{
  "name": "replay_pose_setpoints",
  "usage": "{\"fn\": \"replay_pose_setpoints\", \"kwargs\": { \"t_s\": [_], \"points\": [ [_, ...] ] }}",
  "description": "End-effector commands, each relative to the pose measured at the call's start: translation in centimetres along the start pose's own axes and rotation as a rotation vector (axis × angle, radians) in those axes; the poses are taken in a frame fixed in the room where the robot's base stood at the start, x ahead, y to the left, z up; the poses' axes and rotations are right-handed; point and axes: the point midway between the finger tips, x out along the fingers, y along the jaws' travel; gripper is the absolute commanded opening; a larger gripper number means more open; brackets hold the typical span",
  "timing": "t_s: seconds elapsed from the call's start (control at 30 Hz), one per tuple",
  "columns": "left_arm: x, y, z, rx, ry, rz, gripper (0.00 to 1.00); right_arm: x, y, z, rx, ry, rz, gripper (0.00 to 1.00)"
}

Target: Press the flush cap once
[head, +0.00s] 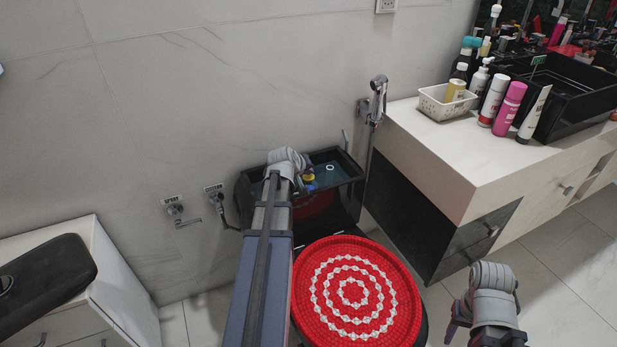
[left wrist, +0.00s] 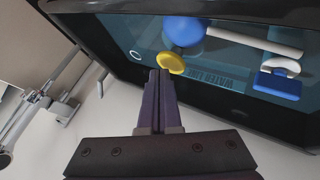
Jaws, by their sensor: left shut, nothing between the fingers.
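The open black toilet tank (head: 247,195) stands against the wall, with blue-tinted water inside. A yellow round cap (head: 309,177), likely the flush cap, sits in it beside a blue ball; the cap also shows in the left wrist view (left wrist: 170,63). My left gripper (left wrist: 160,74) is shut and empty, its tips close to the cap's near edge in the left wrist view. I cannot tell whether they touch. In the head view my left arm covers part of the tank. My right gripper (head: 484,328) is at the lower right, away from the tank; its fingertips are unclear.
A red-and-white round cover (head: 399,300) lies in front of the tank. A sprayer (head: 378,90) hangs on the wall, right of the tank. The vanity (head: 440,150) with bottles stands at right, a white cabinet (head: 125,275) at left. Inside the tank is a blue-and-white fitting (left wrist: 279,82).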

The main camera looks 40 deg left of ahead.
Motion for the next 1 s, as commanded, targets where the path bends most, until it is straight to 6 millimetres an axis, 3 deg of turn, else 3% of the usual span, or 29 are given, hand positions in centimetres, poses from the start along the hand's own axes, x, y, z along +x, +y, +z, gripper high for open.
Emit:
{"fn": "replay_pose_setpoints", "kwargs": {
  "t_s": [1.0],
  "points": [
    [0.8,-0.6,0.6,0.0,-0.001,0.0,0.0,1.1,-0.1,-0.1,0.0,0.0,0.0,0.5]
  ]
}}
